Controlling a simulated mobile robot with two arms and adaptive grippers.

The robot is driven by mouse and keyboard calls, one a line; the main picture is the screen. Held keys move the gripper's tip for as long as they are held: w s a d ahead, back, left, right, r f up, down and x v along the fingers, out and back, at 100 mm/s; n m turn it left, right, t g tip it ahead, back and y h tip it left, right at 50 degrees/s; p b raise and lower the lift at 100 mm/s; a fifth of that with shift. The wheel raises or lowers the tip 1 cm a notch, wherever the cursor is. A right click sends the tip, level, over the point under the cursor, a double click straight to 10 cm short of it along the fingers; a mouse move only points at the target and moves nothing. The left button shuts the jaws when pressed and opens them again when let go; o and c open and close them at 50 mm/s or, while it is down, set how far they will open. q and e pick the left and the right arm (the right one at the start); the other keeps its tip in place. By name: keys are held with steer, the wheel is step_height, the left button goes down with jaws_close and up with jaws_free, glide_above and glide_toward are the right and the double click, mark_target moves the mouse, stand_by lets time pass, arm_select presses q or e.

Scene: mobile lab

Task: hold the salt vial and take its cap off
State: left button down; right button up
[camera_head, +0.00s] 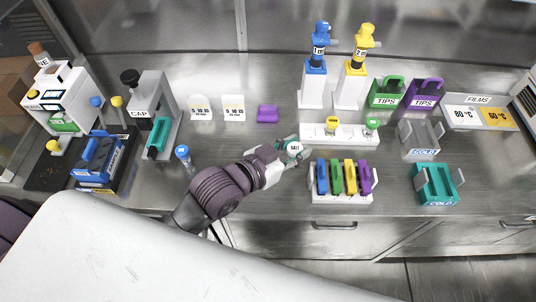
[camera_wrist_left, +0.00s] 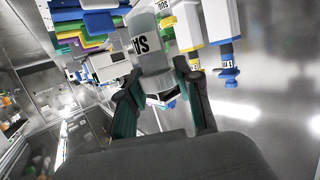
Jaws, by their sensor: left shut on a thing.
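The salt vial (camera_head: 294,148) shows in the head view as a small pale top marked SALT, left of the white vial holder (camera_head: 312,134). In the left wrist view the grey-white body of the vial (camera_wrist_left: 150,45) shows upside down, with part of its label in view. My left gripper (camera_head: 288,152) is shut on the vial, one dark finger on each side of its body in the wrist view (camera_wrist_left: 157,82). I cannot tell from these frames whether the top is a separate cap. My right gripper is not in view.
The holder carries a yellow-topped vial (camera_head: 333,123) and a green-topped vial (camera_head: 372,123). A rack of coloured tubes (camera_head: 342,198) stands at the front right of my gripper. A purple block (camera_head: 267,114) lies behind it. A capping stand (camera_head: 150,100) is left.

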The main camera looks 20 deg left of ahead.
arm_select(q)
steer(key=shift+w+a+f, duration=0.3)
steer(key=shift+a+f, duration=0.85)
steer(key=shift+f, duration=0.2)
steer(key=shift+w+a+f, duration=0.3)
steer(key=shift+a+f, duration=0.8)
steer(key=shift+f, duration=0.3)
steer(key=shift+w+a+f, duration=0.3)
steer(key=shift+a+f, duration=0.85)
steer(key=shift+f, duration=0.2)
steer(key=shift+f, duration=0.1)
steer(key=c, duration=0.8)
jaws_free()
steer(key=shift+r, duration=0.2)
steer(key=v, duration=1.2)
steer(key=shift+f+b, duration=0.1)
steer(key=shift+b, duration=0.2)
